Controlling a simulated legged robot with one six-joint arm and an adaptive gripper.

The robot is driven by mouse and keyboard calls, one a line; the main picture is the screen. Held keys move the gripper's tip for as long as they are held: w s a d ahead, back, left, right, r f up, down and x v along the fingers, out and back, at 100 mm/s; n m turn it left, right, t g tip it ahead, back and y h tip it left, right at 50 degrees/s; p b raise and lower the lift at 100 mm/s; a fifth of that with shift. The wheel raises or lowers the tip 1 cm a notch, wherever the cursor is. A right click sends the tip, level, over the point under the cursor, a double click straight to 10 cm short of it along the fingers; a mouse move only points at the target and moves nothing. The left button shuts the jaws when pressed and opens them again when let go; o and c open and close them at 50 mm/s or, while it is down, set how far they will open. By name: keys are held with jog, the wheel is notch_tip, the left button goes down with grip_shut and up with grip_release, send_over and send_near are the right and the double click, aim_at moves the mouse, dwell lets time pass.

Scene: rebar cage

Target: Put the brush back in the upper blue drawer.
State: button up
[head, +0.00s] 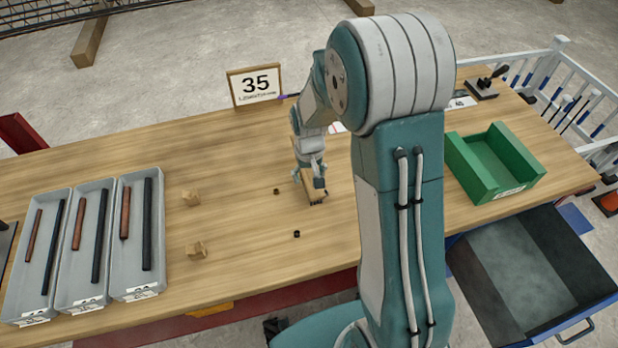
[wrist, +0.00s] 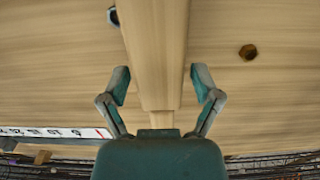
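The wooden brush (head: 315,190) lies on the table in the head view, with dark bristles at its near end. In the wrist view its pale wooden body (wrist: 158,50) runs down the middle between the fingers. My gripper (head: 310,178) is over the brush; in the wrist view (wrist: 160,85) its fingers are spread on either side of the wood, with a small gap at the right finger. Whether the left finger touches is hard to tell. A blue drawer (head: 594,307) stands pulled out at lower right, its grey interior looking empty.
A green bin (head: 473,180) stands on the table right of my arm. Three grey trays (head: 157,215) with rods are at left.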

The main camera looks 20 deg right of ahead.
grip_shut()
jog(key=shift+r, duration=0.1)
